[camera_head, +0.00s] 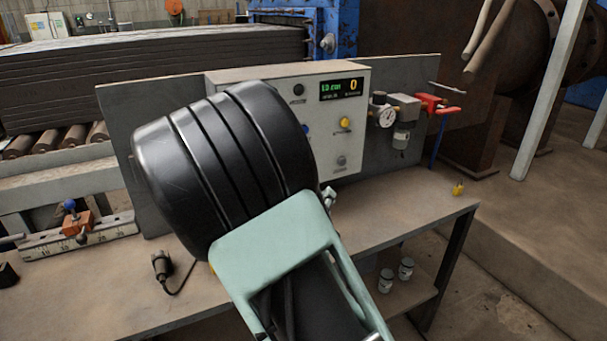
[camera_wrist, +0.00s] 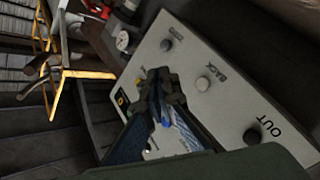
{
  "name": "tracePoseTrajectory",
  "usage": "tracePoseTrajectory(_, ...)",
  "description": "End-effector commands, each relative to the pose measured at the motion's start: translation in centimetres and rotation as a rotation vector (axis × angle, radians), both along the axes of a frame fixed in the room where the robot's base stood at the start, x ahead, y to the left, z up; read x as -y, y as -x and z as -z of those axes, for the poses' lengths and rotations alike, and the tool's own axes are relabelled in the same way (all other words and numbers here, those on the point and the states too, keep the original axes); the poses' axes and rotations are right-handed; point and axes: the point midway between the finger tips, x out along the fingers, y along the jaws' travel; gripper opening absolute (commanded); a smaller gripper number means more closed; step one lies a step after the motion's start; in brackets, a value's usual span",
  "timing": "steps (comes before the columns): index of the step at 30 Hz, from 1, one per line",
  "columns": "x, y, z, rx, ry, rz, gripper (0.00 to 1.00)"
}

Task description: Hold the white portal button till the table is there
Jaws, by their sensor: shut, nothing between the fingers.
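The pale control box (camera_head: 232,77) stands on the bench, its display reading "13 cm" and "0". In the wrist view a pale button (camera_wrist: 203,83) is beside the word BACK, and another grey button (camera_wrist: 166,45) lies further up. Which one is the portal button I cannot tell. My gripper (camera_wrist: 163,76) is shut and empty, in front of the panel, its tips covering part of it. I cannot tell whether it touches anything. My arm mostly hides it in the head view.
A dark button (camera_wrist: 252,136) is beside OUT, and a blue button (camera_head: 306,130) is partly hidden. The bench (camera_head: 420,205) is clear at right except a small yellow item (camera_head: 458,189).

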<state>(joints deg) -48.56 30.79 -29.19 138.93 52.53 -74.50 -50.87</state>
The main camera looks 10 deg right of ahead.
Motion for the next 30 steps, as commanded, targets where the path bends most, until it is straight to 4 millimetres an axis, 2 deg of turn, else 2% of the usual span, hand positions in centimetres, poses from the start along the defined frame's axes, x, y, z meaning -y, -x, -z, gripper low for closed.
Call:
tracePoseTrajectory(7, 0.0, -0.1, 0.0, 0.001, -0.003, -0.001, 0.00)
tracePoseTrajectory(11, -0.2, -0.9, 0.0, 0.001, -0.004, 0.000, 0.00)
tracePoseTrajectory(24, -2.0, -6.5, 0.0, 0.001, -0.004, 0.000, 0.00)
tracePoseTrajectory(30, -2.6, -8.0, 0.0, 0.001, -0.005, 0.000, 0.00)
